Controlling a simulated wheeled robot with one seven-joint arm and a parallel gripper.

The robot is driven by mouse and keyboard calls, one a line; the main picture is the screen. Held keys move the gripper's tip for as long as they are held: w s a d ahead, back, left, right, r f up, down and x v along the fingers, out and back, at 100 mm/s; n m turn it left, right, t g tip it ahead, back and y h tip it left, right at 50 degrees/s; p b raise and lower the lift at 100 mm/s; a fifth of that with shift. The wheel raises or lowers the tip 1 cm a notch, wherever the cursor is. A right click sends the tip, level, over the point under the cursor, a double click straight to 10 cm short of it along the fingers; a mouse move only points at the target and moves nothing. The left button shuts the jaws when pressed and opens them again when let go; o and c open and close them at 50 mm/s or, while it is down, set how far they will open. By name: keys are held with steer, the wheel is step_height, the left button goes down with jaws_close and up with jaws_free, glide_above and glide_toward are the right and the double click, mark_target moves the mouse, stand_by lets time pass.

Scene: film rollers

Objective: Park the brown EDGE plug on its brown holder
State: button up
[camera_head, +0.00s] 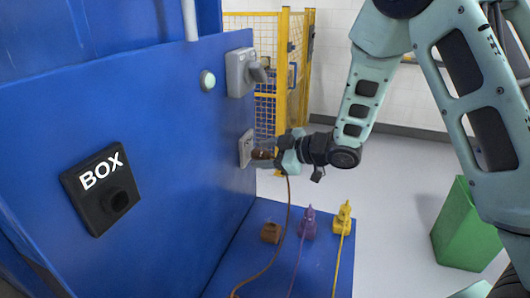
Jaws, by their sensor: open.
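The brown plug (262,154) is at the grey wall socket (246,149) on the blue panel. It points left toward the socket; whether it is fully seated cannot be told. My gripper (272,152) is around the plug with its jaws open, partly hiding it. A brown cable (289,200) hangs from the plug area and curves down to the blue base. The brown holder (271,232) stands empty on the blue base, below the socket and left of the other plugs.
A purple plug (308,223) and a yellow plug (342,218) stand right of the brown holder, with cables running forward. A black BOX socket (102,188) and a grey switch box (240,73) are on the blue panel. A green bin (465,228) stands right.

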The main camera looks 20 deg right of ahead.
steer(key=c, duration=1.1)
steer(key=shift+o, duration=0.2)
steer(key=shift+d, duration=0.1)
steer(key=shift+s+d, duration=0.6)
steer(key=shift+d, duration=0.2)
steer(key=shift+s+d, duration=0.2)
steer(key=shift+d, duration=0.1)
steer(key=shift+s+d, duration=0.6)
steer(key=shift+d, duration=0.2)
